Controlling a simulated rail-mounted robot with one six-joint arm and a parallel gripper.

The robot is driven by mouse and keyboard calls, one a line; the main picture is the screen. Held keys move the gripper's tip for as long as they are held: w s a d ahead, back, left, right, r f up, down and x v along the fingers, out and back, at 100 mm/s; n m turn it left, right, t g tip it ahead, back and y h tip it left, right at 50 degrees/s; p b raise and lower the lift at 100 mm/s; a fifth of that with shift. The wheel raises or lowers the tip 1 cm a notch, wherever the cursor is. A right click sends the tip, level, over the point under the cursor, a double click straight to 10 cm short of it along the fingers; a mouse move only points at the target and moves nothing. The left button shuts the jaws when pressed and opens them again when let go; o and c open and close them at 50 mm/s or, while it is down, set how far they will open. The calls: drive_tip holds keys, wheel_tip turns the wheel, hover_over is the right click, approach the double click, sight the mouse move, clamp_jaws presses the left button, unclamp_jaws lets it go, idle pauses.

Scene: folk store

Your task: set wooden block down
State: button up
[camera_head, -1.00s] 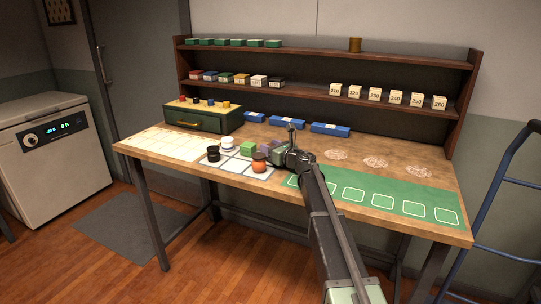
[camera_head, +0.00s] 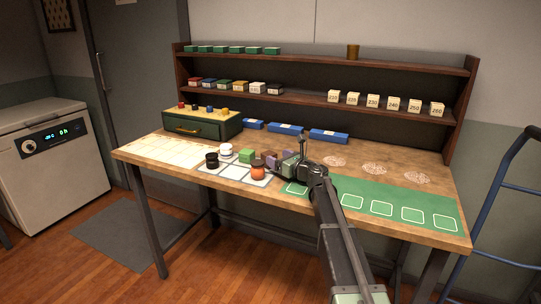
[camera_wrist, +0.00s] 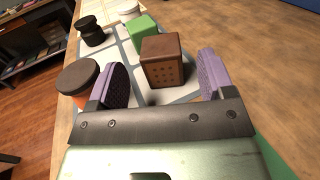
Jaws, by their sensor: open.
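The wooden block (camera_wrist: 163,62) is a brown cube with small dark dots on one face. It stands upright on the grey gridded tray (camera_wrist: 185,92) in the wrist view. In the head view the block (camera_head: 269,157) shows partly, just left of my gripper. My gripper (camera_wrist: 164,80) is open. Its two purple-padded fingers are at either side of the near end of the block, with gaps visible. In the head view my gripper (camera_head: 281,160) is over the tray's right part.
A green cube (camera_head: 246,156), a white-lidded jar (camera_head: 226,150), a black jar (camera_head: 212,160) and an orange jar with a brown lid (camera_head: 258,170) stand close by on the tray. A green mat (camera_head: 330,200) with outlined squares lies to the right, clear.

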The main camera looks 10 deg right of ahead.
drive_tip(key=v, duration=0.6)
drive_tip(key=shift+s+d, duration=0.1)
drive_tip(key=shift+s, duration=0.2)
